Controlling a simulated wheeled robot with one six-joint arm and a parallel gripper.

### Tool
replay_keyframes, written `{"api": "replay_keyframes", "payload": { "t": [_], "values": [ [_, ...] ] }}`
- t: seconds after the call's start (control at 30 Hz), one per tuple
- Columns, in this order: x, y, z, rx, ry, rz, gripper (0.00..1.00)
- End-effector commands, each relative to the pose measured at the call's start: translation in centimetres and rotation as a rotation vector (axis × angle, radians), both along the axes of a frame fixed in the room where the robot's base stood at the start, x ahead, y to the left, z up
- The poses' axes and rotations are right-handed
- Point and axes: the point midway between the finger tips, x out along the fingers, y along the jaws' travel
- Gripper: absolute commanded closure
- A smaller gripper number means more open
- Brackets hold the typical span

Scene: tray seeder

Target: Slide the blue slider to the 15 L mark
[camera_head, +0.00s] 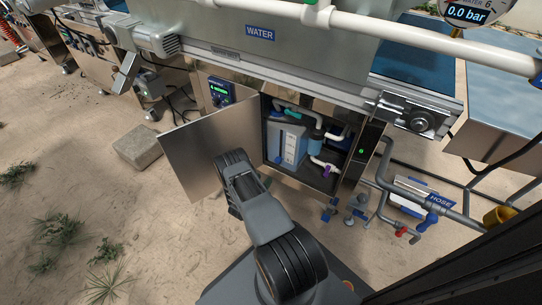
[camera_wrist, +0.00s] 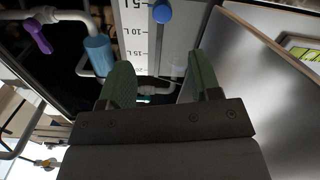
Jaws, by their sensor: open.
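The blue slider (camera_wrist: 162,12) is a round blue knob at the top edge of the wrist view, beside the 5 L mark on a white scale plate (camera_wrist: 150,35). The 10 L, 15 L and 20 marks follow downward in that view, with the 15 L mark (camera_wrist: 139,53) close to the fingertips. My gripper (camera_wrist: 159,60) is open and empty, its two green fingers apart in front of the plate, away from the knob. In the head view the pale tank (camera_head: 291,148) stands inside the open cabinet; my arm reaches toward it and hides the gripper.
The open cabinet door (camera_head: 205,148) stands left of my arm; its flat panel (camera_wrist: 255,75) is close on the right in the wrist view. Pipes, a blue cylinder (camera_wrist: 98,55) and a purple valve handle (camera_wrist: 38,36) crowd the other side. A concrete block (camera_head: 138,145) lies on the sand.

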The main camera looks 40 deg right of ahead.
Motion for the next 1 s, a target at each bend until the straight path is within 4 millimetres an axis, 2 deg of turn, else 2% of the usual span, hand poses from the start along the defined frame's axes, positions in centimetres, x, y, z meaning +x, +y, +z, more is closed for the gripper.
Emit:
{"api": "replay_keyframes", "payload": {
  "t": [0.17,0.6,0.8,1.0],
  "values": [
    [0.3,-2.1,-0.2,0.000,-0.003,-0.008,0.43],
    [2.2,-10.1,-0.3,0.000,-0.003,-0.008,0.43],
    [2.9,-12.3,-0.2,0.000,-0.002,-0.005,0.43],
    [3.1,-13.3,-0.1,0.000,-0.001,-0.003,0.43]
  ]
}}
